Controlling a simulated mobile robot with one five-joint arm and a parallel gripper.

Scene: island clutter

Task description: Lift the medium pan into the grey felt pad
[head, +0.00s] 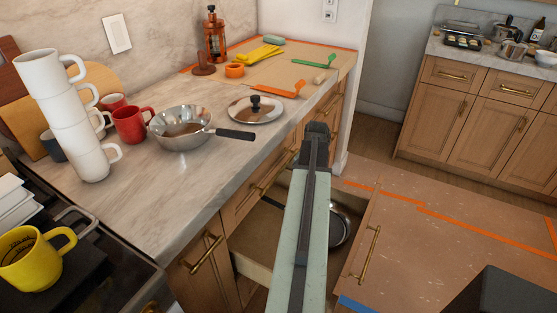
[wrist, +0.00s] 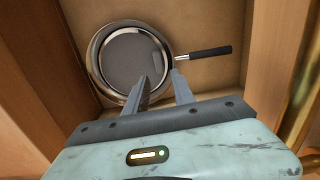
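A round steel pan with a black handle lies in the open drawer in the wrist view (wrist: 112,88). It shows two rims, and I cannot tell whether pans are nested. In the head view, part of a pan (head: 338,228) shows in the drawer beside my arm. My gripper (wrist: 159,76) is open and empty, its fingertips over the pan's near side and handle root; contact is unclear. My arm hides the gripper in the head view. A steel pan (head: 182,127) with a dark handle sits on the counter. I cannot make out a grey felt pad.
The open drawer (head: 250,268) has wooden walls close around the pan. On the counter are a lid (head: 255,108), stacked white mugs (head: 80,130), red mugs (head: 131,125) and a copper press (head: 215,38). The marble front edge (head: 175,232) is clear. A yellow mug (head: 32,258) is at lower left.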

